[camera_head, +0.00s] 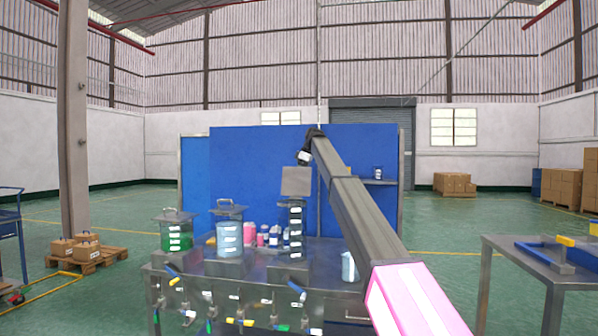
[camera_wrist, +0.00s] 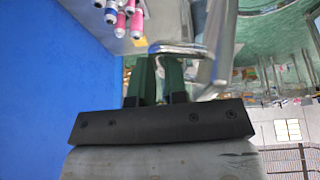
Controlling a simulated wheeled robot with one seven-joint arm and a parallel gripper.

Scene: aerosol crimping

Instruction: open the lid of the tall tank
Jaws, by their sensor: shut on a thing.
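The tall tank (camera_head: 296,228) is a narrow dark column with white labels, standing on a metal block on the bench. My gripper (camera_head: 296,197) points down right above its top, at the end of my arm. In the wrist view my gripper (camera_wrist: 162,62) has its green fingers shut on a bright metal loop handle (camera_wrist: 185,48), which looks like the lid's handle. The lid itself is mostly hidden by my gripper, and I cannot tell whether it is lifted off the rim.
A green-filled tank (camera_head: 177,235) and a wider blue-grey tank (camera_head: 229,232) with handled lids stand to the left. Pink and white bottles (camera_head: 262,237) stand between. A white cup (camera_head: 348,266) is at the right. A blue panel (camera_head: 255,165) rises behind. Valves line the bench front.

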